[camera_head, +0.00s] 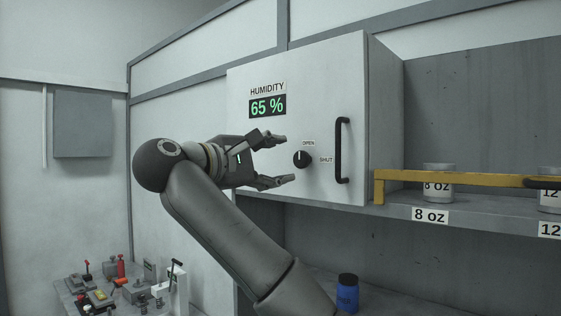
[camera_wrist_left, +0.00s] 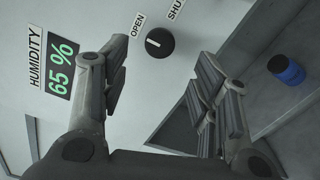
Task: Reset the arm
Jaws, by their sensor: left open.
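My left arm comes up from the bottom of the head view. Its left gripper (camera_head: 282,159) is open and empty in front of the white cabinet, just left of the black knob (camera_head: 301,159). The fingers point right, toward the knob, and appear apart from it. In the left wrist view the open gripper (camera_wrist_left: 165,90) has nothing between its fingers. The knob (camera_wrist_left: 160,43) shows beyond the fingertips, its white mark near the OPEN label. My right gripper is not in view.
The cabinet (camera_head: 330,80) has a display reading 65 % and a black handle (camera_head: 342,150). A yellow rail (camera_head: 460,178) fronts a shelf with an 8 oz cup (camera_head: 438,183). A blue jar (camera_head: 347,293) stands below. A cluttered bench (camera_head: 115,290) is at lower left.

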